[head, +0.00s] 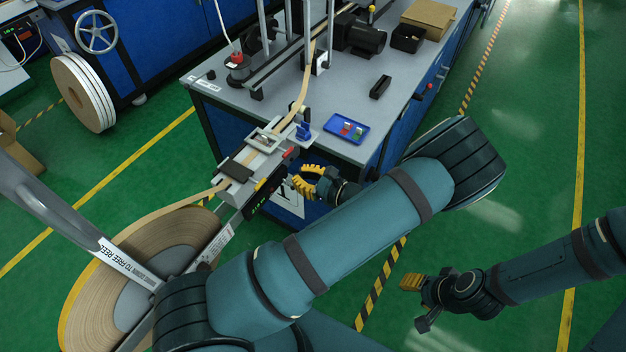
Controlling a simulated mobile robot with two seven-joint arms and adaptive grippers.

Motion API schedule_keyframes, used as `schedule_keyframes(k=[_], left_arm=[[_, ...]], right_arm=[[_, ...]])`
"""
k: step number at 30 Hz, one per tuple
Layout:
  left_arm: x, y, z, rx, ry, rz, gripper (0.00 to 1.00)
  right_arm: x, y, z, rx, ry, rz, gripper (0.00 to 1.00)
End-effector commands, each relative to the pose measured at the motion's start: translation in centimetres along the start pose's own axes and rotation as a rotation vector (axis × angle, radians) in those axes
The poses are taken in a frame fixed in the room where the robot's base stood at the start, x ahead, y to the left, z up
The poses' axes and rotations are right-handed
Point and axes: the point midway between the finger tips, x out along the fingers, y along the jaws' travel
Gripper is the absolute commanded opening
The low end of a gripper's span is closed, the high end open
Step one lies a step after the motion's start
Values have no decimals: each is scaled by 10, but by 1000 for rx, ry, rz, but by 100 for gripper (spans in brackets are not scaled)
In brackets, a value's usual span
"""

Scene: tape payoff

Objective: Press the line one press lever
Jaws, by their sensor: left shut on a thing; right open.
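The tape splicing unit (250,165) stands at the near left corner of the grey bench, with the tan tape running through it. A red-tipped handle (290,153) and a yellow handle (262,184) stick out of its right side. I cannot tell which is the line one press lever. My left gripper (295,178), with yellow fingers, is just right of the unit and below the red tip. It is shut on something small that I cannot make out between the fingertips. My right gripper (410,284) is open and empty, low at the right, well apart from the bench.
A large tape reel (95,290) is at the lower left, with a grey lever arm (60,205) above it. The bench (345,100) holds a blue tray (346,128), a motor (362,38) and black boxes. Green floor at right is clear.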

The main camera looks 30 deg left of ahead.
Motion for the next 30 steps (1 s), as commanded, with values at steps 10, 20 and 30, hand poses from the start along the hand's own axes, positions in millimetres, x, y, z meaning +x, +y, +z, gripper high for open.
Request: schedule_keyframes(k=[10, 20, 30], left_arm=[[38, 0, 18, -3, 2, -2, 0], [31, 0, 38, 0, 2, 0, 0], [31, 0, 38, 0, 4, 0, 0]], right_arm=[[3, 1, 2, -1, -4, 0, 47], [2, 1, 1, -1, -3, 0, 47], [2, 1, 1, -1, -2, 0, 47]])
